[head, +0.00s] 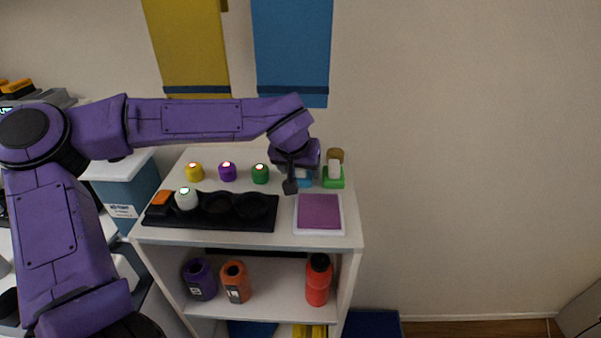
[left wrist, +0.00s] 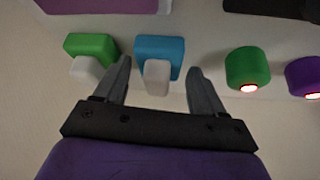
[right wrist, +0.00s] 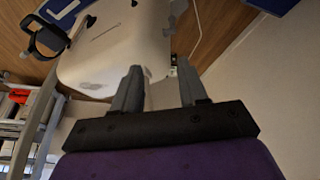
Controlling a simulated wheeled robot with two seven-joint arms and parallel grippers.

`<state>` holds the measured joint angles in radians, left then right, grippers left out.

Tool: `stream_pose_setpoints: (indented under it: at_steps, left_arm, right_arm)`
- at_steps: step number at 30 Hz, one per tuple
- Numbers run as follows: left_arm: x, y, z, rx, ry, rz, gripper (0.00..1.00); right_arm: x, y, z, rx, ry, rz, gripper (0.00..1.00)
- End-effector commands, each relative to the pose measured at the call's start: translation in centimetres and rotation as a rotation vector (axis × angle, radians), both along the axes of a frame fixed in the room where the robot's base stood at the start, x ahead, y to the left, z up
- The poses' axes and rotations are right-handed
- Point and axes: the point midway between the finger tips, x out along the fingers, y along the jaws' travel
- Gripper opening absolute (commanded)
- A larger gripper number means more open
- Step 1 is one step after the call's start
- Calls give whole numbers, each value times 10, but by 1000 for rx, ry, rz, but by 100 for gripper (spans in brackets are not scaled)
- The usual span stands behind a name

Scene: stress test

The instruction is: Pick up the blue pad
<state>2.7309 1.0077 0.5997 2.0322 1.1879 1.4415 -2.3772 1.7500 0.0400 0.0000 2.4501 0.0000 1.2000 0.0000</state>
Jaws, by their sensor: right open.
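The blue pad (left wrist: 173,47) has a blue block and a white block-like part, and stands on top of the white shelf unit. In the head view the blue pad (head: 305,182) is partly hidden behind my left gripper (head: 291,184). In the left wrist view my left gripper (left wrist: 158,76) is open, with one finger on each side of the pad's white part. I see no clear contact, and the fingers are not closed on it. My right gripper (right wrist: 159,70) is open and empty, away from the shelf.
A green pad (head: 333,182) of the same form stands close beside the blue one. Green (head: 260,174), purple (head: 228,172) and yellow (head: 195,173) knobs stand left. A black tray (head: 240,222) and a white-framed purple square (head: 319,212) lie in front. Bottles stand on the shelf below.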

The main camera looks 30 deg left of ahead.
Motion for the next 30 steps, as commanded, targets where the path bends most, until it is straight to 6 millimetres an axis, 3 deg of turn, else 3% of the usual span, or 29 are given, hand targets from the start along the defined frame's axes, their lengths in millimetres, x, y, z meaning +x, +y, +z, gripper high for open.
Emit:
stream_pose_setpoints:
  at_steps: [1, 4, 17, 25, 30]
  left_arm:
    - [0, 0, 0, 0, 0, 0, 54]
    - [0, 0, 0, 0, 1, 0, 23]
    - [-1, 0, 3, 1, 3, 1, 22]
    - [-1, 1, 42, 1, 4, 1, 22]
    - [-25, -8, 73, 0, -2, -2, 22]
  right_arm:
    - [0, 0, 0, 0, 0, 0, 43]
    - [0, 0, 0, 0, 0, 0, 43]
    - [0, 0, 5, 0, 0, 0, 43]
    - [0, 0, 51, 0, 0, 0, 43]
    - [0, 0, 86, 0, 0, 0, 43]
